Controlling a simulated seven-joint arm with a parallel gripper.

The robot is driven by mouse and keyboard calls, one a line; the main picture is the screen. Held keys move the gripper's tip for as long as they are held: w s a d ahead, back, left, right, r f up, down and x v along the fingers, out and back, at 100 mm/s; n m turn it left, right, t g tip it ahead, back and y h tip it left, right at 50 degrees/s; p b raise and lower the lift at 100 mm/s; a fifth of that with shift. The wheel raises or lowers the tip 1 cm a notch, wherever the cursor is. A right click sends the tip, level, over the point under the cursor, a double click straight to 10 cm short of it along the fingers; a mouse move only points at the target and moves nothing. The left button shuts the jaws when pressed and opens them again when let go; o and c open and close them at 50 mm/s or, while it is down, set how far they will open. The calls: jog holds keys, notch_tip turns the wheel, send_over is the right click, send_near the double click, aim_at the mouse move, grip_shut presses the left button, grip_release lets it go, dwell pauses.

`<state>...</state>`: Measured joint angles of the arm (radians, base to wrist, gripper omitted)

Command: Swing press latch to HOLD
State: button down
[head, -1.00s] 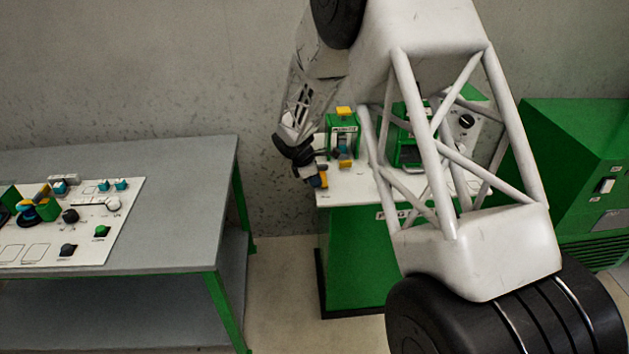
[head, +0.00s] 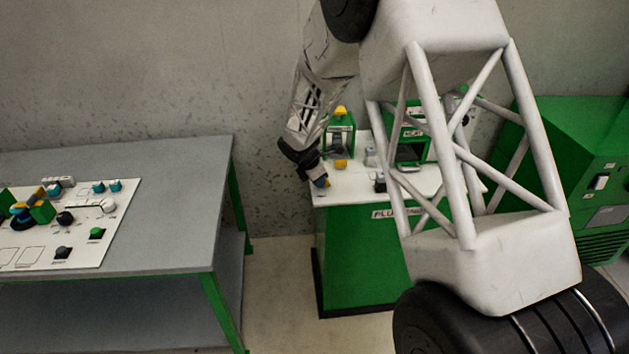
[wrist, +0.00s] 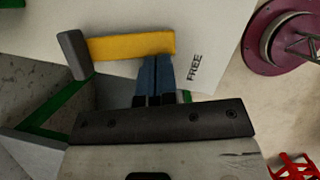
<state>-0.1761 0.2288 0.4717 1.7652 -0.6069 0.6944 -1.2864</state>
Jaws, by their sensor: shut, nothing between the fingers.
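The press latch shows in the wrist view as a yellow bar (wrist: 132,46) with a dark grey block at its left end. It lies across the edge of a white panel marked FREE, with the word to the right of the bar. My gripper (wrist: 156,68) is shut and empty. Its blue fingertips are at the bar's lower edge, near its right end; I cannot tell whether they touch. In the head view my gripper (head: 322,183) is small, at the left edge of the white bench top (head: 350,187). No HOLD mark is readable.
A green press frame (head: 341,120) with a yellow top stands behind my gripper, and another green device (head: 411,135) stands to its right. A grey table (head: 180,220) with a control panel is at left. A green cabinet (head: 570,150) is at right.

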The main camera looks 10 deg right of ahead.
aim_at(339, 180)
jog(key=d+n, duration=0.1)
jog(key=n, duration=0.1)
jog(key=d+n+t+y, duration=0.1)
jog(key=d+n, duration=0.1)
jog(key=shift+w+d, duration=0.1)
jog(key=shift+w, duration=0.1)
jog(key=shift+w+d+n+t+y, duration=0.3)
jog(key=shift+d+n, duration=0.25)
jog(key=shift+n, duration=0.5)
jog(key=shift+w+d+n+t+y, duration=0.3)
jog(key=shift+d+n, duration=0.25)
jog(key=shift+n, duration=0.5)
jog(key=shift+w+d+f, duration=0.1)
jog(key=shift+w+d, duration=0.5)
jog(key=shift+d, duration=0.05)
jog(key=shift+w+d, duration=0.3)
jog(key=shift+w, duration=0.25)
jog(key=shift+w+d, duration=0.3)
jog(key=shift+w, duration=0.25)
jog(key=shift+s, duration=0.1)
jog(key=shift+s, duration=0.75)
jog(key=s, duration=0.1)
jog(key=s+r, duration=0.1)
jog(key=shift+s, duration=0.3)
jog(key=d+v, duration=0.1)
jog(key=v, duration=0.8)
jog(key=shift+s+d, duration=0.25)
jog(key=shift+d, duration=0.05)
